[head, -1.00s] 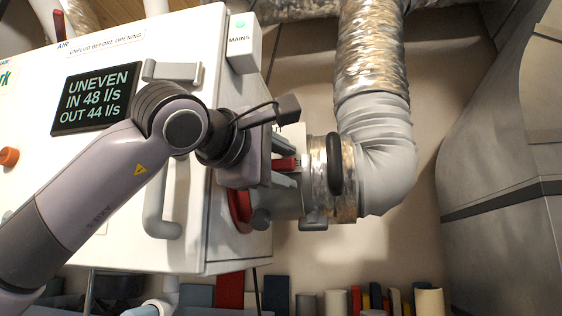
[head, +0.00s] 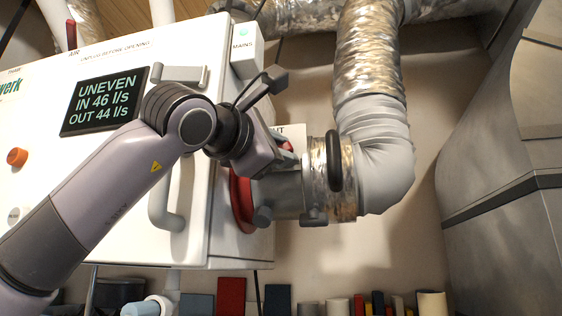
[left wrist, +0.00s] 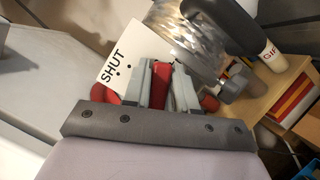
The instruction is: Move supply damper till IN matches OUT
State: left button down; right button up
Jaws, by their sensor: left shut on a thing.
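The display (head: 103,100) on the white unit reads UNEVEN, IN 46 l/s, OUT 44 l/s. On the unit's right side a grey duct collar (head: 283,193) comes out of a red ring (head: 241,200). My left gripper (head: 283,150) is at the top of this collar, shut on the red damper lever (head: 288,146), which it mostly hides. In the left wrist view the red lever (left wrist: 160,84) stands between the two grey fingers. A white plate marked SHUT (left wrist: 113,68) is beside it. My right gripper is not in view.
A dark oval handle (head: 334,161) stands on the foil duct just right of my gripper. A pale flexible elbow (head: 385,150) bends upward. A grey metal duct (head: 505,200) fills the right side. Books and jars (head: 365,304) line the bottom. A white grab handle (head: 163,200) is under my arm.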

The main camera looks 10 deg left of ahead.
pick_arm(q)
jog(key=c, duration=1)
grip_release()
jog(key=b+v, duration=0.3)
jog(key=v, duration=0.4)
jog(key=shift+s, duration=0.15)
